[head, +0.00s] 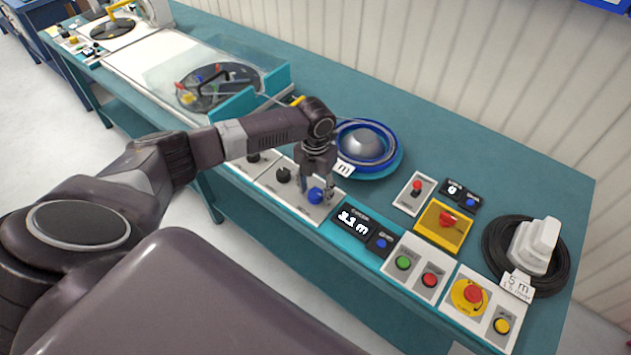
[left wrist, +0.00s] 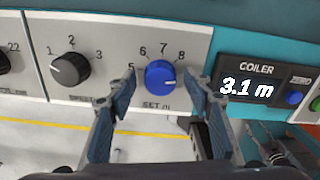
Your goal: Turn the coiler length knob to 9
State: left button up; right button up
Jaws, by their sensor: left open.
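The blue length knob (left wrist: 160,75) sits on a pale grey panel marked SET m, with 5, 6, 7 and 8 visible around it. My left gripper (left wrist: 160,100) is open, with one finger on each side of the knob in the left wrist view and a gap to it. In the head view the left gripper (head: 317,188) is over the same blue knob (head: 316,195). The 9 mark is hidden, probably behind the right finger. The coiler display (left wrist: 246,84) reads 3.1 m.
A black speed knob (left wrist: 71,70) is left of the blue one. Right of the display are a blue zero button (head: 381,243), a green button (head: 403,263) and a red button (head: 430,280). A blue reel (head: 388,150) stands behind the gripper.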

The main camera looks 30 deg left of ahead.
aim_at(316, 193)
pick_arm(q)
jog(key=shift+r, duration=0.1)
notch_tip(316, 193, up, 12)
dwell(0.4)
dwell(0.4)
